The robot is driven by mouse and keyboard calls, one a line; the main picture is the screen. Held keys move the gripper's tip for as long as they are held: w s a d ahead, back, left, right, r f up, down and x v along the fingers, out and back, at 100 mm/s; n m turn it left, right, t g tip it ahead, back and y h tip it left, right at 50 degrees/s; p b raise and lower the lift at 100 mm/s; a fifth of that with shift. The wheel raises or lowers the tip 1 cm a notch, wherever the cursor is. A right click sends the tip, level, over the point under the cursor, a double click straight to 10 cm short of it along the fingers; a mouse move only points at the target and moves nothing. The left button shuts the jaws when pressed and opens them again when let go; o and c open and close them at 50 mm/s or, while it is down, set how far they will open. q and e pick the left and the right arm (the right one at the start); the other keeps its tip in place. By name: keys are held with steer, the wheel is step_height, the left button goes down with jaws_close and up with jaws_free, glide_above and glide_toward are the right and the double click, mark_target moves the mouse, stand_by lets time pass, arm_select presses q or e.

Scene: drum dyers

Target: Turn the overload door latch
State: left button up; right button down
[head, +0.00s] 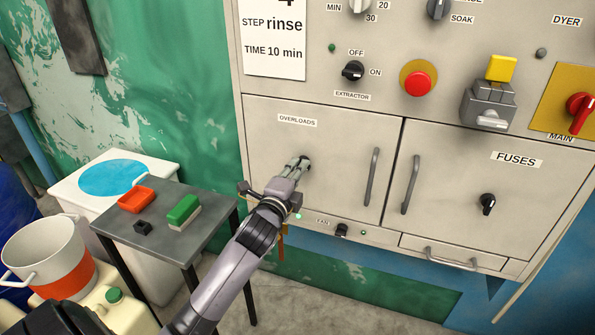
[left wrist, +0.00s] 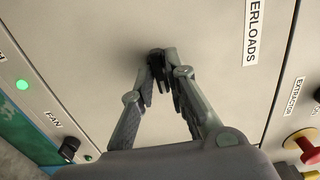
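The overload door (head: 330,150) is a pale metal panel labelled OVERLOADS, closed, with a grey bar handle (head: 371,177) at its right side. My left gripper (head: 302,163) reaches up to the left-middle of this door. In the left wrist view the two fingers of my left gripper (left wrist: 160,68) come together around a small dark piece, the overload door latch (left wrist: 155,55). The fingers hide most of the latch, so its angle cannot be told. In the head view the gripper covers it. My right gripper is in neither view.
The fuses door (head: 455,185) with a black latch (head: 487,204) is to the right. The extractor knob (head: 352,71) and red button (head: 418,84) sit above. A grey side table (head: 160,237) with a red tray and green block stands left of my arm.

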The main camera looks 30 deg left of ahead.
arm_select(q)
jaws_close()
steer(key=shift+n+p, duration=5.15)
steer(key=shift+n, duration=3.85)
steer(key=shift+o, duration=2.3)
jaws_free()
